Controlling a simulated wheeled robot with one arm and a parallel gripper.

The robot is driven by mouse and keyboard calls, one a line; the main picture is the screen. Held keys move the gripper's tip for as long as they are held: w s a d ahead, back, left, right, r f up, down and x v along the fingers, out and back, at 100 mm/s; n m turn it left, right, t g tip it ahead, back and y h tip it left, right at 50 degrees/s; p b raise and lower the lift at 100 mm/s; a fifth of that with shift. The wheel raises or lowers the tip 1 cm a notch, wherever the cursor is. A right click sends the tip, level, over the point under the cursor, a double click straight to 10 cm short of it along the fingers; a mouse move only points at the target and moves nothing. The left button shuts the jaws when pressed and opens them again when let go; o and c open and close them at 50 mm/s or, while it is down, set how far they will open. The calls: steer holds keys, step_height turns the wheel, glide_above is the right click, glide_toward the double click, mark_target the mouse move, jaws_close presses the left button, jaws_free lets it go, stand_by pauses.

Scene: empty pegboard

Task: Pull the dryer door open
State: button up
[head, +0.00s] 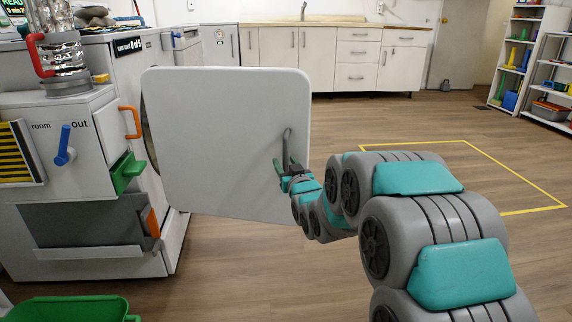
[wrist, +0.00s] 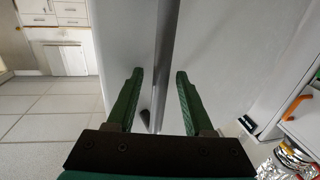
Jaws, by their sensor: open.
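The dryer door (head: 215,125), a pale grey square panel with rounded corners, stands swung out from the machine at the left in the head view. A dark rounded edge shows behind its left side. Its slim grey handle (head: 288,138) is near the door's right edge. My gripper (head: 287,172) is at the lower part of this handle. In the wrist view the handle (wrist: 166,60) runs upright between the two green fingers of my gripper (wrist: 159,75). The fingers are apart, with a gap showing on each side of the handle. Whether either finger touches the door is unclear.
The white machine (head: 75,222) at the left has an orange handle (head: 130,122), a blue lever (head: 64,146) and a green spout. A green bin (head: 70,309) is at the lower left. Open wood floor with a yellow outline (head: 523,179) lies to the right.

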steer(key=s+d, duration=0.1)
steer(key=s, duration=0.6)
steer(key=shift+s+d+p, duration=0.25)
steer(key=shift+s+p, duration=0.05)
steer(key=shift+p, duration=0.05)
steer(key=shift+d, duration=0.1)
steer(key=s+d+f+g+h+p, duration=0.1)
steer(key=s+d+g+p, duration=0.1)
steer(key=s+g, duration=0.35)
steer(key=s+d+f+m+g+h+p, duration=0.1)
steer(key=s+d+g+p, duration=0.15)
steer(key=s, duration=0.55)
steer(key=s+d+f+g+h+p, duration=0.1)
steer(key=s+d+g+p, duration=0.15)
steer(key=s, duration=0.45)
steer(key=s+r+g+p, duration=0.2)
steer(key=s+g, duration=0.2)
steer(key=s, duration=0.9)
steer(key=s+r+m+g+p, duration=0.1)
steer(key=s+g, duration=0.4)
steer(key=s, duration=0.9)
steer(key=shift+s+a+r+p, duration=0.3)
steer(key=shift+r+p, duration=0.45)
steer(key=shift+p, duration=0.05)
